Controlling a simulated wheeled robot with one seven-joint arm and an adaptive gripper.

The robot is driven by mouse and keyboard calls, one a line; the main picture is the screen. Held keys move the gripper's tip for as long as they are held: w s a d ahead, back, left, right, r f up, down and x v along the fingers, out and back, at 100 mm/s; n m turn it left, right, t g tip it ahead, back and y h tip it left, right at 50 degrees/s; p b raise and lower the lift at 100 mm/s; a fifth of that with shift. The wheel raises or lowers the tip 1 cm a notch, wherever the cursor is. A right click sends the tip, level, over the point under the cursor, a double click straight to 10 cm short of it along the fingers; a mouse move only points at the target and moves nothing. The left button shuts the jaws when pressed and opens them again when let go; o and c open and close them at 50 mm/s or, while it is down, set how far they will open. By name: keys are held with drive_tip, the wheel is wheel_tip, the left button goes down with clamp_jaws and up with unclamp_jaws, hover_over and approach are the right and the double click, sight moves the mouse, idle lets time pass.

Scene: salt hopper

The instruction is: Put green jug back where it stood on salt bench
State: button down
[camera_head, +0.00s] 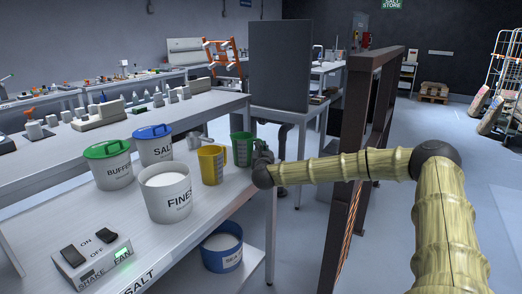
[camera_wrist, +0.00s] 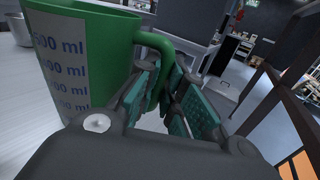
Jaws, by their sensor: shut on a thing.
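The green jug (camera_head: 240,147) is at the far right end of the white salt bench (camera_head: 120,215), just behind and right of a yellow jug (camera_head: 212,166). It looks upright; I cannot tell whether its base touches the bench top. My gripper (camera_head: 259,151) is at the jug's right side, on its handle. In the wrist view the green jug (camera_wrist: 105,45) fills the upper left, its millilitre scale facing me. The padded fingers of my gripper (camera_wrist: 170,95) are shut on its handle.
Tubs marked FINES (camera_head: 168,195), BUFFER (camera_head: 109,165) and SAL (camera_head: 154,146) stand on the bench, with a switch box (camera_head: 92,262) in front. A blue tub (camera_head: 222,252) is on the lower shelf. A brown frame (camera_head: 352,150) rises right of my gripper.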

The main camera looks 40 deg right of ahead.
drive_tip(key=shift+f, duration=0.1)
drive_tip(key=c, duration=1.5)
unclamp_jaws()
drive_tip(key=shift+c, duration=0.2)
drive_tip(key=v, duration=1.2)
